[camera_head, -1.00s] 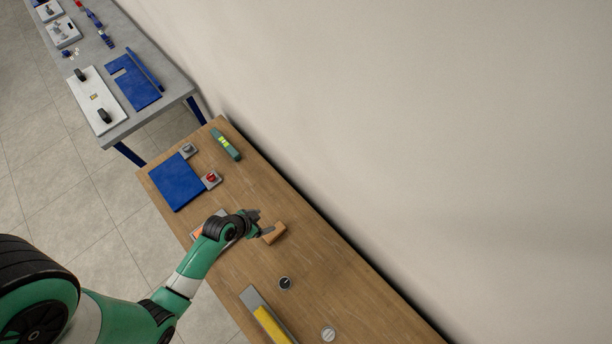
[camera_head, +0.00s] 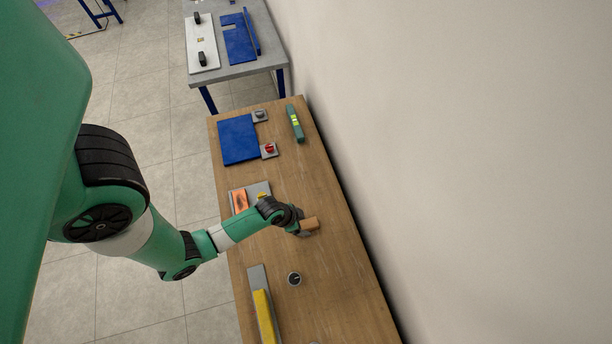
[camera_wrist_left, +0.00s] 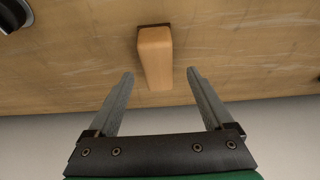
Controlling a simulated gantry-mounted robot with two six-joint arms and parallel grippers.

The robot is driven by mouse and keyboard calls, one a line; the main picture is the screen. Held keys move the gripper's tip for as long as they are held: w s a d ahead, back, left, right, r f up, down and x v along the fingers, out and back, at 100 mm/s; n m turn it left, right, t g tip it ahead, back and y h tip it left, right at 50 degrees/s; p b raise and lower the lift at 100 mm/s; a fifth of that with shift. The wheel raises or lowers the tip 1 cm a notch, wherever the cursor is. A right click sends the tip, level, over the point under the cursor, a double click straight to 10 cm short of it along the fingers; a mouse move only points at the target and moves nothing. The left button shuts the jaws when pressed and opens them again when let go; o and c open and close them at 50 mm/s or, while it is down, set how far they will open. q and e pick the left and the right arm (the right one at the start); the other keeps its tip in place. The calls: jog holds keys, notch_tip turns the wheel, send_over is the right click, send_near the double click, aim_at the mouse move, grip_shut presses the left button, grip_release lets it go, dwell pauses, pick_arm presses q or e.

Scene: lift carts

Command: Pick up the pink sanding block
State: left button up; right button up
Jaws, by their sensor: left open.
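A block (camera_head: 310,224) lies on the wooden table; it looks tan-orange rather than pink. It also shows in the left wrist view as a rounded bar (camera_wrist_left: 155,58), pointing toward my gripper. My left gripper (camera_head: 304,231) is at the block in the head view and partly hides it. In the left wrist view my gripper (camera_wrist_left: 160,73) is open, with one finger on each side of the block's near end and a gap on both sides. Its height over the table is hard to tell. My right gripper is not in view.
On the wooden table are a grey plate with an orange patch (camera_head: 240,200), a round dark dial (camera_head: 294,279), a yellow bar (camera_head: 264,315), a blue panel (camera_head: 238,140) and a green level (camera_head: 295,122). A wall (camera_head: 480,170) runs along the right side.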

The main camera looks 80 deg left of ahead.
aim_at(305, 225)
pick_arm(q)
jog(key=x, duration=0.3)
jog(key=shift+d+f+b, duration=0.15)
jog(key=shift+f+b, duration=0.15)
jog(key=shift+f, duration=0.05)
grip_shut()
